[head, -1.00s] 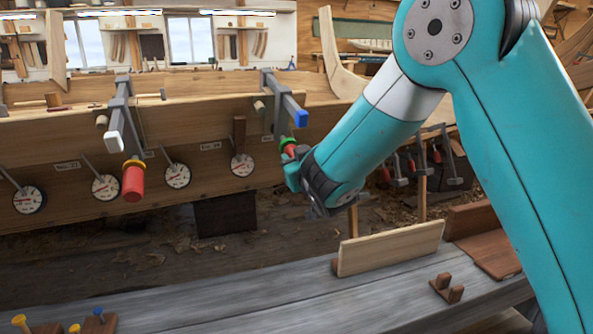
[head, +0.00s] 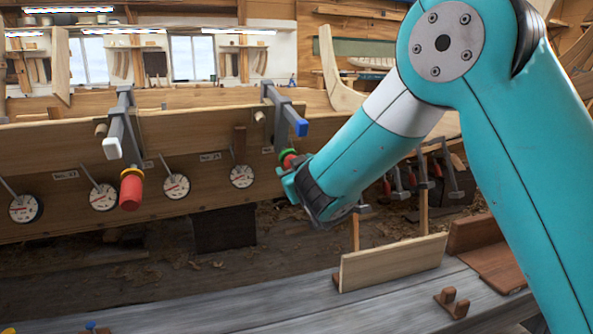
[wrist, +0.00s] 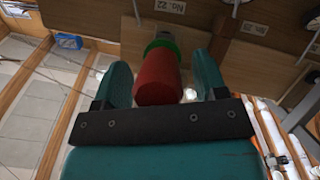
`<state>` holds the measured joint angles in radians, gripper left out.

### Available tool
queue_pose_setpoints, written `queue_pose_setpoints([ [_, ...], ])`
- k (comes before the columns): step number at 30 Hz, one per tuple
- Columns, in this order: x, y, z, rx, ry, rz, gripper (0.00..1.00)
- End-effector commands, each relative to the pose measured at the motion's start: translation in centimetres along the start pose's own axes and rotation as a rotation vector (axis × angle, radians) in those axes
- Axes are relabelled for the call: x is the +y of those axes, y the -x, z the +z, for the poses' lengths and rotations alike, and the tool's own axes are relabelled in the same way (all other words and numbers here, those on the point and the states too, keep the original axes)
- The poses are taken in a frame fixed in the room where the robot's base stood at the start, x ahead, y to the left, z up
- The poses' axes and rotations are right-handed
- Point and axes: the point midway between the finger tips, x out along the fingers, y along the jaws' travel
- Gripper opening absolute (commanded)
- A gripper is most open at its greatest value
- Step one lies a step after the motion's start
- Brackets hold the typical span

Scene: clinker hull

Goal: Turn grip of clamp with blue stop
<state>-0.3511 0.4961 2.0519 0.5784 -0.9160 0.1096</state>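The clamp with the blue stop (head: 301,127) sits on the upper edge of the hull planking, right of centre in the head view. Its red grip (wrist: 158,80) with a green collar (wrist: 162,45) hangs below; most of the grip is hidden by my gripper in the head view. My gripper (wrist: 162,75) is open, with one finger on each side of the red grip. A narrow gap shows at the right finger; at the left finger I cannot tell whether it touches.
A second clamp with a white stop (head: 112,148) and red grip (head: 131,190) stands to the left. Several dial gauges (head: 242,176) line the plank. A grey bench (head: 250,315) with a wooden board (head: 393,263) lies in front. More clamps (head: 424,170) hang at right.

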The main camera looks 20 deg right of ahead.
Motion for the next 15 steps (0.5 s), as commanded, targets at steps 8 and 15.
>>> queue_pose_setpoints([
  [8, 0.0, 0.2, 0.1, -0.001, 0.0, -0.001, 0.65],
  [15, -0.2, 3.9, 0.3, -0.001, 0.001, -0.004, 0.65],
])
